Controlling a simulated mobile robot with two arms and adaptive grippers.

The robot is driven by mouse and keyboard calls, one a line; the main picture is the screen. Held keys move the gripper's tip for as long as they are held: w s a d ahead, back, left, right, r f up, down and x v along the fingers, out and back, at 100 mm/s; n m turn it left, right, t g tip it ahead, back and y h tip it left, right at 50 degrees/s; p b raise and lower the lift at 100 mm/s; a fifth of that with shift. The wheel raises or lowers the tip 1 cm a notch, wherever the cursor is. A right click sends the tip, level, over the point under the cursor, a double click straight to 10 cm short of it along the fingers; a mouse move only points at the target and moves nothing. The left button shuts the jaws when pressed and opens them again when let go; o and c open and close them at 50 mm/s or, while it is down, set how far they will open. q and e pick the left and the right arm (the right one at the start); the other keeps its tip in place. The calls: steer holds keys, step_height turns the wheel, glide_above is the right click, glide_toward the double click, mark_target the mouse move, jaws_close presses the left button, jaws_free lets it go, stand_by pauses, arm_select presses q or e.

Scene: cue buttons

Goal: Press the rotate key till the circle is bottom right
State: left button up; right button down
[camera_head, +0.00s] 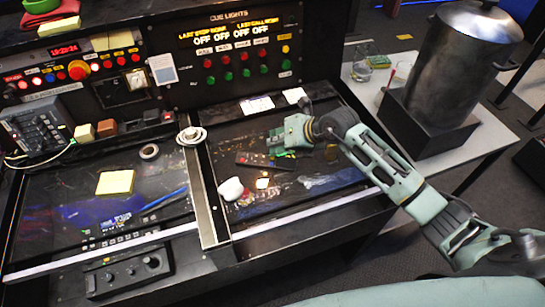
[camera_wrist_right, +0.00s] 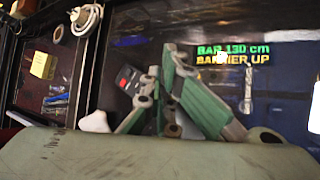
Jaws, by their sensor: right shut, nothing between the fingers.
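My right gripper (camera_head: 276,143) is shut and empty. It hangs over the right half of the dark glass desk. It also shows in the right wrist view (camera_wrist_right: 164,78). A dark handset with small keys (camera_head: 262,161) lies on the desk just below the gripper in the picture; it shows partly behind the fingers in the wrist view (camera_wrist_right: 129,80). I cannot make out which key is the rotate key, and I cannot make out the circle. Whether the fingers touch anything is unclear. My left gripper is not in view.
The upright cue lights panel (camera_head: 228,53) with red and green buttons stands behind the desk. A white lump (camera_head: 230,189), yellow notes (camera_head: 115,183), a tape roll (camera_head: 149,152) and a coiled white cable (camera_head: 191,135) lie around. A metal pot (camera_head: 445,65) stands at right.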

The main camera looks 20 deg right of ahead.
steer(key=shift+f, duration=0.15)
stand_by(0.3)
steer(key=shift+f, duration=0.3)
steer(key=shift+f+b, duration=0.3)
steer(key=shift+b, duration=0.15)
steer(key=shift+r, duration=0.15)
stand_by(0.3)
steer(key=shift+r+p, duration=0.6)
steer(key=shift+p, duration=0.05)
step_height(320, 180, up, 5)
steer(key=p, duration=0.4)
